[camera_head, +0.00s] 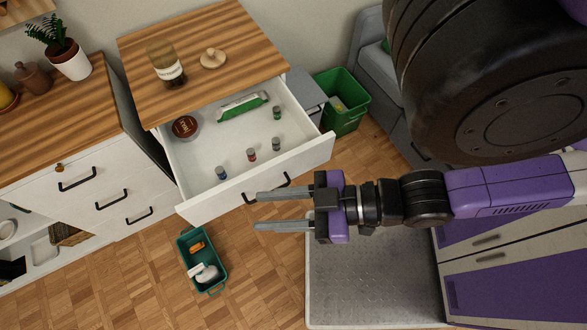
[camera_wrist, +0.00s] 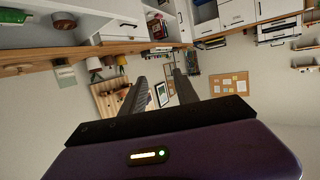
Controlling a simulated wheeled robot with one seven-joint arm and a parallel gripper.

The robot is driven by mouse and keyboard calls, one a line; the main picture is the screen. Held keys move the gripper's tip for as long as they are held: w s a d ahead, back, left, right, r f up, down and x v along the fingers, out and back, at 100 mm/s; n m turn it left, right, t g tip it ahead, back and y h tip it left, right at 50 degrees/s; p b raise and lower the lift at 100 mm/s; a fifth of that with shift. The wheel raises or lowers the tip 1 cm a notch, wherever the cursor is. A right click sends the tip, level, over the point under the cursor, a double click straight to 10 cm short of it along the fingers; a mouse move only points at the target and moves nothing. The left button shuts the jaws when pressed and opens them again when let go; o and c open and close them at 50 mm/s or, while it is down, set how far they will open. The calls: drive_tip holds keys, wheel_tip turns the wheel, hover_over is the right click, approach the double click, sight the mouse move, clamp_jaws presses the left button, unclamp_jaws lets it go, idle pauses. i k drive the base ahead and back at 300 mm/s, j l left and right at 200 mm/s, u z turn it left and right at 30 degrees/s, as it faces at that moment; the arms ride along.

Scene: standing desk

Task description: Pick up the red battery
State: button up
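The red battery (camera_head: 251,155) stands in the open white drawer (camera_head: 205,150), near its front edge. A blue battery (camera_head: 221,173) is to its left, and two darker, greyish batteries (camera_head: 276,143) (camera_head: 277,113) are to its right and behind. My gripper (camera_head: 257,211) is open and empty, its two fingers apart and pointing left. In the head view it appears just below the drawer front, apart from the battery. The wrist view shows the open fingers (camera_wrist: 155,95) against the room; no battery shows there.
The drawer also holds a round tin (camera_head: 185,127) and a green-and-white package (camera_head: 242,105). The wooden desk top (camera_head: 205,35) overhangs the drawer's back, with a jar (camera_head: 165,65) on it. A teal basket (camera_head: 203,262) and a green bin (camera_head: 342,100) stand on the floor.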

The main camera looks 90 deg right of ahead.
sight(251, 155)
drive_tip(key=k+z, duration=0.25)
drive_tip(key=k, duration=0.25)
drive_tip(key=k+l+z, duration=0.1)
drive_tip(key=k+z, duration=0.15)
drive_tip(key=k, duration=0.2)
